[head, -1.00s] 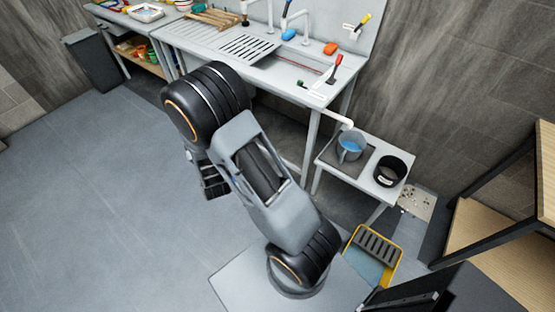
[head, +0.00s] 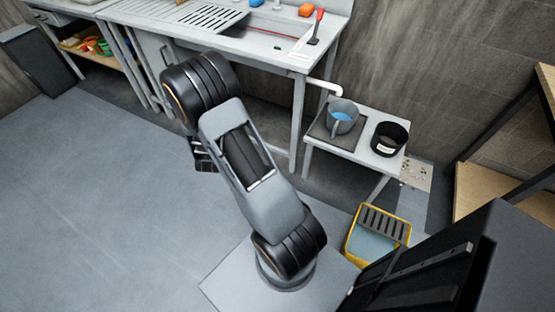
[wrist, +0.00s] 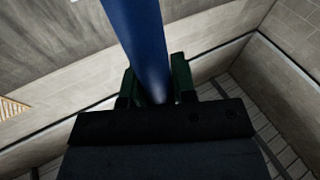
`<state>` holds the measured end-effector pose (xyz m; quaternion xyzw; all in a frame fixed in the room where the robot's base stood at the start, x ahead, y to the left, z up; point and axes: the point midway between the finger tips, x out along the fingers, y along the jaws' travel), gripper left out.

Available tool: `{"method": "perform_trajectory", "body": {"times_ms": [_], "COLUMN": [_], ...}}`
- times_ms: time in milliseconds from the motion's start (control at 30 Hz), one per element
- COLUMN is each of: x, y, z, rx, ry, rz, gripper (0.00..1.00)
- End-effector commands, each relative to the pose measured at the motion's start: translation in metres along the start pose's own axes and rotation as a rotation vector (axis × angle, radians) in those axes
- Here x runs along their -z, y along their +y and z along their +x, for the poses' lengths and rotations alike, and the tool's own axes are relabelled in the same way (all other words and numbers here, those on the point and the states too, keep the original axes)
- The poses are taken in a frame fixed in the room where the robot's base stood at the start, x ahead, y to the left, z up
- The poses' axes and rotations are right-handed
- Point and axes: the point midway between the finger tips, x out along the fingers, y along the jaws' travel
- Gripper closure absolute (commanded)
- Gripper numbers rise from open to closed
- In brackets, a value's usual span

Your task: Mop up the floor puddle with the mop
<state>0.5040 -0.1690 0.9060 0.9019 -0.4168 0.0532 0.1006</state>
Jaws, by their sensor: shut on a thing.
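In the wrist view, my gripper (wrist: 154,92) is shut on a blue pole, which I take as the mop's handle (wrist: 138,40). The handle runs up and out of the top of that view. The mop head does not show in either view. In the head view, my arm hides most of the gripper, and I cannot make out the handle there. I cannot make out a puddle on the grey floor (head: 85,200) in the head view.
A yellow mop bucket (head: 352,243) with a grey grate stands at lower right. Behind it, a low table (head: 345,152) holds a grey pail (head: 342,118) and a black pot (head: 388,139). A sink counter (head: 255,42) lines the back. Shelving (head: 490,190) stands right. Open floor lies left.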

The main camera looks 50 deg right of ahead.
Motion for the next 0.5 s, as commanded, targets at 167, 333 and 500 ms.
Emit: {"method": "perform_trajectory", "body": {"times_ms": [167, 333, 500], "x": [-0.083, -0.146, -0.206], "y": [0.027, 0.057, 0.086], "z": [0.012, 0.021, 0.026], "rx": [-0.139, -0.267, -0.391], "ry": [-0.044, -0.088, -0.130], "rz": [0.001, 0.009, 0.023], "gripper": [0.98, 0.98, 0.98]}}
